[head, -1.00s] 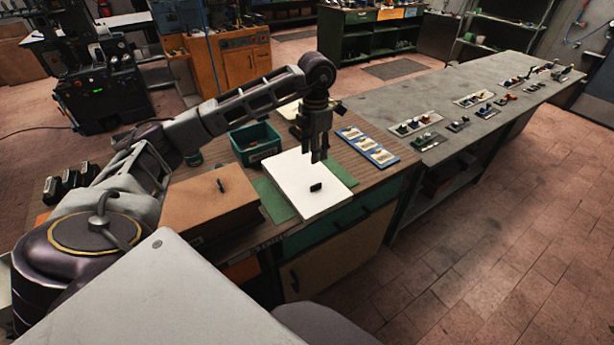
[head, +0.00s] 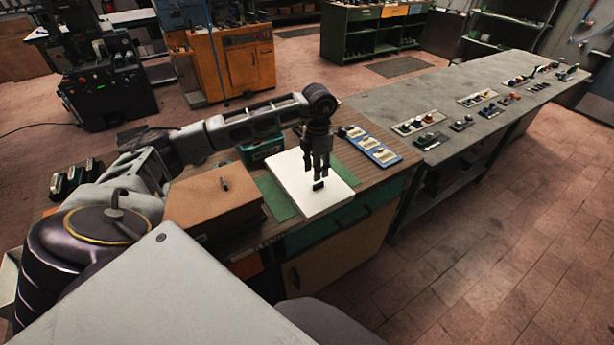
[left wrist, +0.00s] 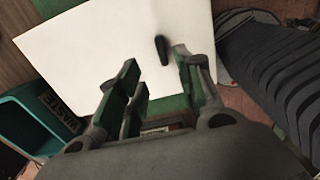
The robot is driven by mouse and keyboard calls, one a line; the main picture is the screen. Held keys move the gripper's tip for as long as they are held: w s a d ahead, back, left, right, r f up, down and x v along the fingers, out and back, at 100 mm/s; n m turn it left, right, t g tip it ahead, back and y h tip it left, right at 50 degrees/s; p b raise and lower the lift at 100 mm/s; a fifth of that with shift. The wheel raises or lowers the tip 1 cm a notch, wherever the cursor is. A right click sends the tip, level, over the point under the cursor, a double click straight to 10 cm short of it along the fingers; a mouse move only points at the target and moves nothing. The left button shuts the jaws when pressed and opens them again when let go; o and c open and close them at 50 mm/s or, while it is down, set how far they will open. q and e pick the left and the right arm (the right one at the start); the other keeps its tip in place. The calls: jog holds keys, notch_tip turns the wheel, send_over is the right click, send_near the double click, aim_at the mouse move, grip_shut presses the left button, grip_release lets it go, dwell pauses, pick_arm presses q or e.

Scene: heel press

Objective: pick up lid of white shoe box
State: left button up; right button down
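The white shoe box lid (head: 306,196) lies flat on a green mat (head: 275,198) on the wooden bench, with a small black knob (head: 318,186) on its top. The lid (left wrist: 100,60) and knob (left wrist: 162,50) also show in the left wrist view. My left gripper (head: 316,178) points down just above the lid, close behind the knob. Its fingers (left wrist: 160,72) are spread apart with nothing between them, and the knob lies just beyond the tips. Whether a box body is under the lid is hard to see. My right gripper is not in view.
A brown box (head: 212,205) with a dark knob stands left of the lid. A teal waste bin (left wrist: 30,122) is behind it, partly hidden by my arm. A blue tray (head: 370,146) lies right of the lid. A grey bench (head: 400,105) with small parts extends right.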

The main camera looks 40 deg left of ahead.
aim_at(316, 185)
pick_arm(q)
jog(key=shift+f, duration=0.65)
jog(key=shift+s+d+f+p, duration=0.15)
jog(key=shift+f+p, duration=0.2)
jog(key=shift+f, duration=0.3)
jog(key=shift+s+f+p, duration=0.15)
jog(key=shift+f+p, duration=0.15)
jog(key=shift+f, duration=0.3)
jog(key=shift+f+p, duration=0.3)
jog(key=shift+f, duration=1.05)
grip_shut()
